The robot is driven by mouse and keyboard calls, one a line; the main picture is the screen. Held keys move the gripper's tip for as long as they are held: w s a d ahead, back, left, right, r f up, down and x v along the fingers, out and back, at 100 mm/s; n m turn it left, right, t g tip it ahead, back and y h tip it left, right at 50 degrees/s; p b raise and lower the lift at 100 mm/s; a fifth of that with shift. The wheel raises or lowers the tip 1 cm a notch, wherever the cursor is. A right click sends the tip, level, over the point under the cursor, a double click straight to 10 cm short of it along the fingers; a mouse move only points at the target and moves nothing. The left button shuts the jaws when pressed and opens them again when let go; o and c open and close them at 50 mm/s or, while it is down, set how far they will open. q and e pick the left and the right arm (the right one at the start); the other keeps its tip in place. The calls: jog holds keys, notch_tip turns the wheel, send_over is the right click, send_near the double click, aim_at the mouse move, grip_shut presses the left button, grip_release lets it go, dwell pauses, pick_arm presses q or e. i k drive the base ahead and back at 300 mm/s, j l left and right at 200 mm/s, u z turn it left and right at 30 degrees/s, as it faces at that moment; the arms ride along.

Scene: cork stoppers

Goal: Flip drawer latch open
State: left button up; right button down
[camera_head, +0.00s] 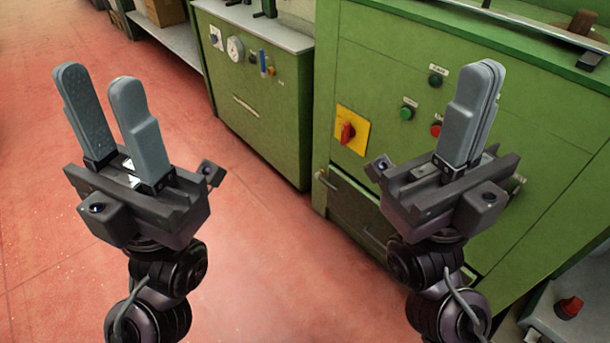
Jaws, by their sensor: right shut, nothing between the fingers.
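A dark green drawer front (352,210) is low on the large green machine, partly covered by my right gripper. A small light bar (326,181), a handle or a latch, sits near its upper left corner; I cannot tell which. My right gripper (484,72) is upright with its grey fingers shut together and nothing between them.
The large green machine (390,62) has a red knob on a yellow plate (350,131) and several buttons. A second green cabinet (258,125) with a gauge stands behind it. A grey surface with a red knob (569,307) is at lower right. The red floor (270,270) between my arms is clear.

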aim_at(318, 174)
jog(key=i+j+z, duration=0.1)
jog(key=j, duration=0.3)
jog(key=i+j+z, duration=0.1)
jog(key=i+j, duration=0.15)
jog(key=j, duration=0.2)
jog(key=i+j+z, duration=0.1)
jog(key=j, duration=0.35)
jog(key=i+j+z, duration=0.1)
jog(key=j, duration=0.4)
jog(key=i+j+z, duration=0.1)
jog(key=j, duration=0.35)
jog(key=i+j+z, duration=0.1)
jog(key=i+j, duration=0.15)
jog(key=j, duration=0.25)
jog(key=j+z, duration=0.1)
jog(key=j, duration=0.4)
jog(key=i, duration=0.05)
